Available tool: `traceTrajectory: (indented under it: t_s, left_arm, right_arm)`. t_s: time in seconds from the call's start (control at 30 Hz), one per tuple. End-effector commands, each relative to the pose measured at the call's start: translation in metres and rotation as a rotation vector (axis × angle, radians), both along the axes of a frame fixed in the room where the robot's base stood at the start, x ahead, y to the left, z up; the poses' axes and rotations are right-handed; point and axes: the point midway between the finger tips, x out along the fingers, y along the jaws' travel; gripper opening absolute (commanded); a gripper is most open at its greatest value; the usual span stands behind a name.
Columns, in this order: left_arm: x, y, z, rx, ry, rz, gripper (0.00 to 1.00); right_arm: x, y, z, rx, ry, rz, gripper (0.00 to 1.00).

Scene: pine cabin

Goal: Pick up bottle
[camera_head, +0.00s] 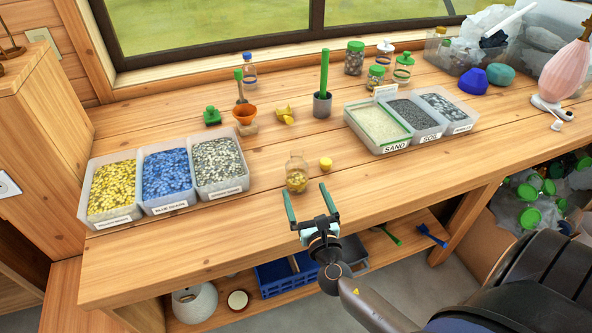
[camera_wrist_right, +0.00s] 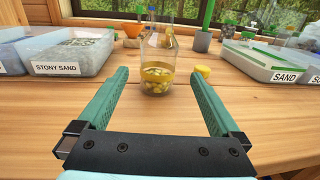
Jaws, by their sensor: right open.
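A clear bottle (camera_head: 297,174) with yellow pebbles in its lower part stands upright on the wooden table, near the front edge. It also shows in the right wrist view (camera_wrist_right: 157,77), ahead of the fingers and centred between them. My right gripper (camera_head: 308,203) is open and empty, with its green fingers pointing at the bottle from the front. The fingertips are short of the bottle and do not touch it. A small yellow cap (camera_head: 326,163) lies on the table just right of the bottle. My left gripper is not in view.
Labelled trays of yellow, blue and stony sand (camera_head: 218,165) stand to the left. Trays of sand, soil and grey stones (camera_head: 379,128) stand to the right. An orange funnel (camera_head: 245,114), a grey cup with a green stick (camera_head: 322,103) and jars are behind. Bare table surrounds the bottle.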

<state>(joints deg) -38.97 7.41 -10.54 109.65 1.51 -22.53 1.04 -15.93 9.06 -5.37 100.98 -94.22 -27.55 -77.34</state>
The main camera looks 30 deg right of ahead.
Motion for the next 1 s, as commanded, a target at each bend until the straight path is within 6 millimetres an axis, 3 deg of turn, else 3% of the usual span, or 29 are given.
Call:
traceTrajectory:
  t_s: [0.1, 0.37, 0.7, 1.0]
  left_arm:
    - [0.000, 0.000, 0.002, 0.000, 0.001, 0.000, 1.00]
    - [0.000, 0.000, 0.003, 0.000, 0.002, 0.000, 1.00]
    - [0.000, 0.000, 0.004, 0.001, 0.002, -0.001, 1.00]
    - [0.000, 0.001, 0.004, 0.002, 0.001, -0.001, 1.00]
  right_arm:
    - [0.018, -0.006, 0.001, 0.001, -0.001, 0.001, 1.00]
    - [0.035, -0.012, 0.000, 0.002, -0.001, 0.000, 1.00]
    - [0.076, -0.025, -0.003, 0.002, -0.001, 0.000, 1.00]
    - [0.079, -0.027, -0.004, 0.003, 0.001, 0.001, 1.00]
